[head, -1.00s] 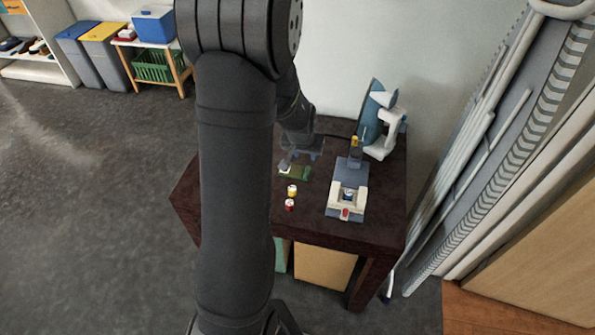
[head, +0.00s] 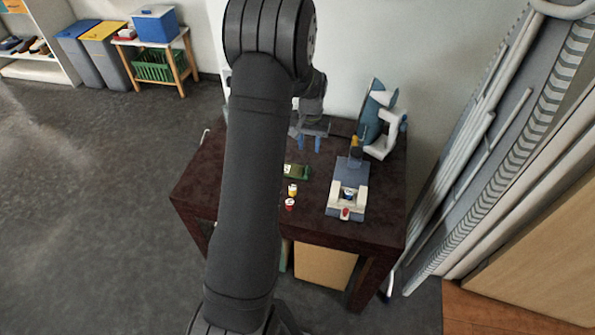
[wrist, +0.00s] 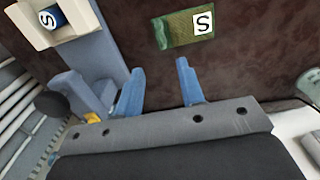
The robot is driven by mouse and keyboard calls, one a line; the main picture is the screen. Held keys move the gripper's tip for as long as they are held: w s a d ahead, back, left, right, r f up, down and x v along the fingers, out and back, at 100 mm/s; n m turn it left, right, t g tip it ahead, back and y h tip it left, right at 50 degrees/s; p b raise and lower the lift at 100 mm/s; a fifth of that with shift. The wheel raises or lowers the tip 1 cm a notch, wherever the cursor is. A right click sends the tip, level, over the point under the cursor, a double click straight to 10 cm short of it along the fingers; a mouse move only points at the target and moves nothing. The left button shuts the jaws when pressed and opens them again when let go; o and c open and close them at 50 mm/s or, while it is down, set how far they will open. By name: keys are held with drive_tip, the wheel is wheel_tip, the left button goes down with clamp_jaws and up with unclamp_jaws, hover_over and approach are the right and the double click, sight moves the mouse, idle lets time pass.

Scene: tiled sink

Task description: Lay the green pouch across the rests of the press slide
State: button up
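The green pouch (head: 305,172) lies flat on the dark table, its left part hidden behind my arm in the head view. In the wrist view the pouch (wrist: 180,32) shows a white label with a black S. The press slide (head: 351,172) is grey, with cream rests (head: 333,197) at its front end. A small blue cylinder (wrist: 50,17) with an S label sits between the rests. My gripper (head: 310,150) is above the table, behind the pouch. In the wrist view my gripper (wrist: 159,68) has its blue fingers wide apart with nothing between them, short of the pouch.
A yellow-and-white small can (head: 292,190) and a red-and-white one (head: 290,204) stand in front of the pouch. Bare table (head: 320,220) lies at the front.

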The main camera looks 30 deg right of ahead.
sight(308, 167)
wheel_tip(308, 167, down, 11)
drive_tip(key=shift+w+r, duration=0.15)
drive_tip(key=shift+r, duration=0.05)
clamp_jaws()
idle(0.3)
